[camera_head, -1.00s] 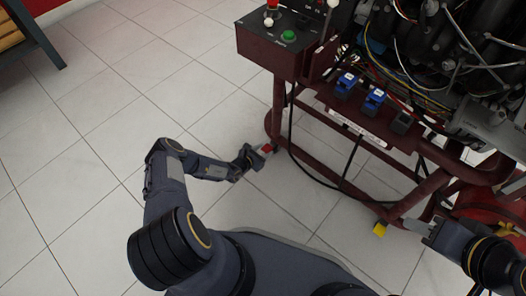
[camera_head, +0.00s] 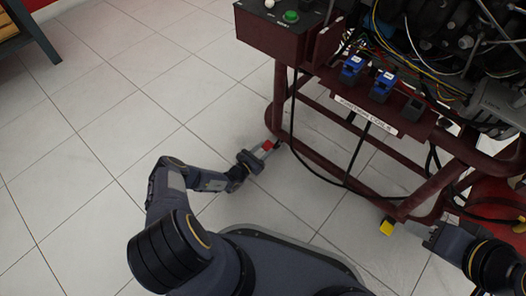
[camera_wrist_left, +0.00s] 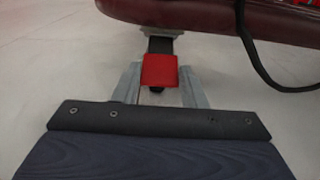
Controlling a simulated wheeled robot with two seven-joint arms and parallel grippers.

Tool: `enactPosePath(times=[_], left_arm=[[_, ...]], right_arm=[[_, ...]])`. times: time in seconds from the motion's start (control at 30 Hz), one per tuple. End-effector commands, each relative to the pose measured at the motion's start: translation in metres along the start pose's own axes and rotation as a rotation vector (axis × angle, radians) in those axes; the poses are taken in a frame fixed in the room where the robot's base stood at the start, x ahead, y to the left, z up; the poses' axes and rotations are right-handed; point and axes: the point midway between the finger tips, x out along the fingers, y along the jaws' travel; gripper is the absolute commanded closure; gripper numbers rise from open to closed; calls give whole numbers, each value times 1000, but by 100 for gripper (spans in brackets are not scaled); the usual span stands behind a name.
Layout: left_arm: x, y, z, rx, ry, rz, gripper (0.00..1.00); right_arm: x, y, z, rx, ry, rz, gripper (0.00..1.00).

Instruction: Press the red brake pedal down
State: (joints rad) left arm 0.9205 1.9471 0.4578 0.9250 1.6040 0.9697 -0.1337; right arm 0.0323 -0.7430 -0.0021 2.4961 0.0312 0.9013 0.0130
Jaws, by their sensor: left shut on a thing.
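The red brake pedal (camera_head: 267,146) is a small red pad low on the front of the maroon engine stand. My left gripper (camera_head: 263,149) is at the pedal. In the left wrist view the red pad (camera_wrist_left: 160,70) sits between the two grey fingers (camera_wrist_left: 160,86), on a dark arm that runs back to the stand. The left gripper is shut on the pad. My right gripper (camera_head: 408,227) is at the lower right, beside a yellow pedal (camera_head: 387,227); its finger opening cannot be made out.
The maroon engine stand (camera_head: 290,160) carries blue-topped connectors (camera_head: 352,66), wiring and a control box with a green button (camera_head: 291,16). A black cable (camera_head: 291,125) hangs near the red pedal.

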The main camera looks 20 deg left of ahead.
Motion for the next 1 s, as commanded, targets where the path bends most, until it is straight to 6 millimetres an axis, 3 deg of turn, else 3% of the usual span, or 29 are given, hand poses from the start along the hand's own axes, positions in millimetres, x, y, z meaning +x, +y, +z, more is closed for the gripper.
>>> enactPosePath(times=[0.37,0.4,0.57,0.87,1.0], left_arm=[[-1,1,0,2,-25,-1,100],[-1,1,0,2,-25,-1,61],[-1,1,-1,1,-24,-1,40],[-2,0,-1,0,-23,-1,40],[-18,1,1,-2,-21,1,40]], right_arm=[[-1,-1,0,0,-1,0,64],[-1,-1,0,0,-1,0,64],[-1,-1,0,0,-1,0,64],[-2,-1,-1,0,-1,0,64],[-9,-4,-4,0,-1,0,64]])
